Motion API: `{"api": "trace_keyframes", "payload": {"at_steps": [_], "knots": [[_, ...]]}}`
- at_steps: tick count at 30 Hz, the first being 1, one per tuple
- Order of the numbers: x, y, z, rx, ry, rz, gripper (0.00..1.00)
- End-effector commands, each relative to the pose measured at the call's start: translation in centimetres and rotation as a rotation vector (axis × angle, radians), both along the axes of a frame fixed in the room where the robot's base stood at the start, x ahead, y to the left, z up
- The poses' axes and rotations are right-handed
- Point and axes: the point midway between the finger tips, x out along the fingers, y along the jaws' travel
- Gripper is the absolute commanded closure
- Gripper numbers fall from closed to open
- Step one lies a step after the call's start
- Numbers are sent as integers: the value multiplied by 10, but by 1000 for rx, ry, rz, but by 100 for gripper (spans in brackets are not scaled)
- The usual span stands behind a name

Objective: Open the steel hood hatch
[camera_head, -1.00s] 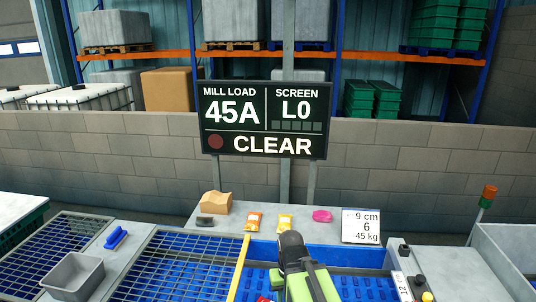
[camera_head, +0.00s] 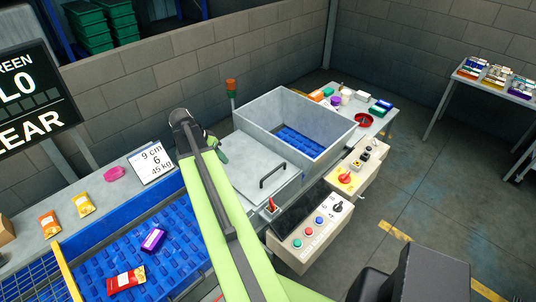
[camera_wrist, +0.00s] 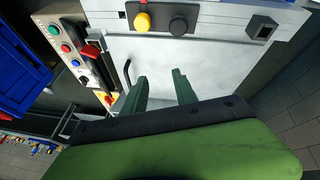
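The steel hood hatch (camera_head: 245,160) is a flat grey lid with a black bar handle (camera_head: 273,174), lying closed beside the open steel bin. In the wrist view the grey hatch plate (camera_wrist: 200,62) fills the upper middle, with the handle (camera_wrist: 127,72) left of my fingers. My gripper (camera_wrist: 160,78) has its two green fingers apart with nothing between them. In the head view my gripper (camera_head: 216,150) is at the far left edge of the hatch, apart from the handle; its fingertips are partly hidden by my arm.
A control box (camera_head: 310,233) with coloured buttons stands in front of the hatch, with a second box (camera_head: 352,173) to its right. The open steel bin (camera_head: 325,140) stands behind the hatch. A blue conveyor (camera_head: 185,250) with a purple and a red packet lies left.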

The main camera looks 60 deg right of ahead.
Motion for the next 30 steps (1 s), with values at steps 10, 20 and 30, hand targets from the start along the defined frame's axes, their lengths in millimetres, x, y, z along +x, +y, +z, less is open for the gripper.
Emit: {"api": "trace_keyframes", "payload": {"at_steps": [10, 20, 30], "knots": [[-109, -89, 47, -1, 4, -218, 66], [-117, -99, 4, 0, 3, -216, 66], [-138, -123, -67, 0, 3, -215, 66]]}}
